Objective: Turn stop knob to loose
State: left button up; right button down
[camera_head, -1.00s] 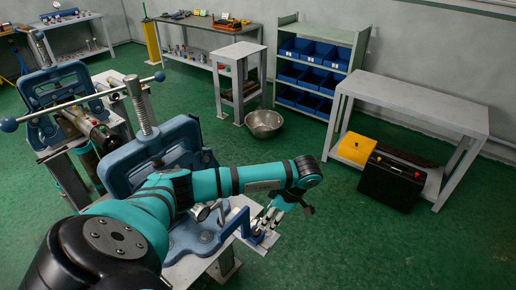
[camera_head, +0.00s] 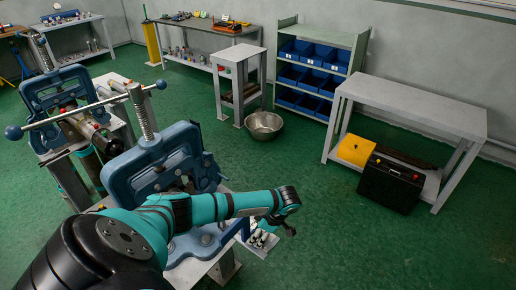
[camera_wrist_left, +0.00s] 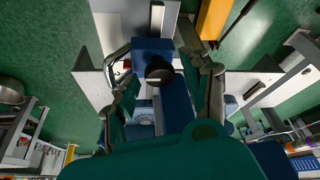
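A dark round knob (camera_wrist_left: 158,71) sits on a blue vise part (camera_wrist_left: 153,48) in the wrist view; I take it as the stop knob. My left gripper (camera_wrist_left: 160,82) is open, with one finger on each side of the knob. Gaps show between the fingers and the knob. In the head view the near blue pipe vise (camera_head: 150,172) stands on its bench, and my left arm hides the knob and most of the gripper. My right gripper is in no view.
A second blue vise (camera_head: 60,92) stands at the left. A steel bowl (camera_head: 264,124) is on the floor. The green floor between is clear.

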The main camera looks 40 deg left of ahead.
pick_arm(q)
grip_shut()
jog(key=shift+w+a+f+n+g+h+b, duration=0.1)
jog(key=shift+n+g+h+b, duration=0.1)
jog(key=shift+n+b, duration=0.35)
jog(key=shift+w+f+n+g+h+b, duration=0.1)
jog(key=shift+n+g+b, duration=0.1)
jog(key=shift+n+b, duration=0.35)
jog(key=n+b, duration=0.1)
jog(key=n, duration=0.1)
jog(key=shift+r+n+g+h, duration=0.1)
jog(key=shift+n+g+h, duration=0.2)
jog(key=shift+n+g, duration=0.1)
jog(key=shift+n, duration=0.3)
jog(key=shift+r+b, duration=0.1)
jog(key=shift+b, duration=0.25)
jog(key=shift+o, duration=1.2)
grip_release()
jog(key=shift+h, duration=0.3)
